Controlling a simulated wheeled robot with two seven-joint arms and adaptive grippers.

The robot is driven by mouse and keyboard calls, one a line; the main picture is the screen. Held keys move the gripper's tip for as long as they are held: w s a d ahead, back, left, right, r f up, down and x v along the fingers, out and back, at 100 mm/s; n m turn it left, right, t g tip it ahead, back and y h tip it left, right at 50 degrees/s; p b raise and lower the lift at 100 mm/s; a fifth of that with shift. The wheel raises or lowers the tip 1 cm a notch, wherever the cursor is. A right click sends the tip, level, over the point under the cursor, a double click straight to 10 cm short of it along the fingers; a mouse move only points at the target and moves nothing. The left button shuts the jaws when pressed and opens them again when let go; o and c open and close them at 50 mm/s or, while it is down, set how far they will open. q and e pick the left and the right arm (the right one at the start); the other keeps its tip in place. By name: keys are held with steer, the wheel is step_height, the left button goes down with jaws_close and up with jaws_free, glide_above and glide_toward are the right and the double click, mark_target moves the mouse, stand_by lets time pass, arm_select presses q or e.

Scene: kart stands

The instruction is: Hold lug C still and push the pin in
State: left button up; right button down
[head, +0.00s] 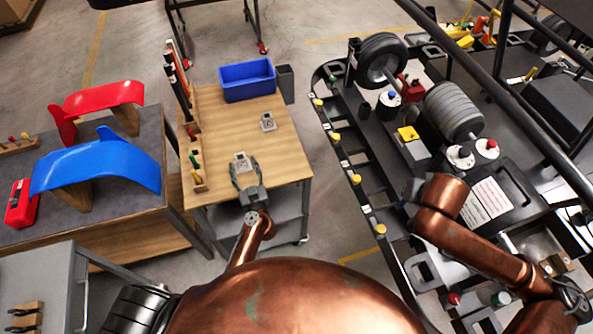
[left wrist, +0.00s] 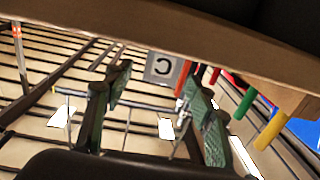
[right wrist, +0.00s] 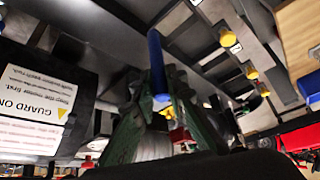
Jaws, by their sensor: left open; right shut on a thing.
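Lug C (left wrist: 165,68) is a small grey block marked with a C. In the left wrist view it shows upside down, between and beyond the fingertips of my left gripper (left wrist: 157,88). The left gripper is open and does not visibly grip it. In the head view the left gripper (head: 246,172) is low over the wooden table (head: 288,165), with a small grey plate (head: 241,160) at its fingertips; its letter is too small to read. My right gripper (right wrist: 156,92) is shut on a blue pin (right wrist: 156,58). In the head view it is mostly hidden by my right arm.
The black kart frame (head: 346,170) lies to the right, beyond a floor gap.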

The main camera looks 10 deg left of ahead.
mark_target(242, 162)
arm_select(q)
steer(key=shift+x, duration=2.05)
arm_select(e)
steer(key=shift+d+f, duration=0.1)
steer(key=shift+f, duration=0.15)
steer(key=shift+s, duration=0.1)
arm_select(q)
jaws_close()
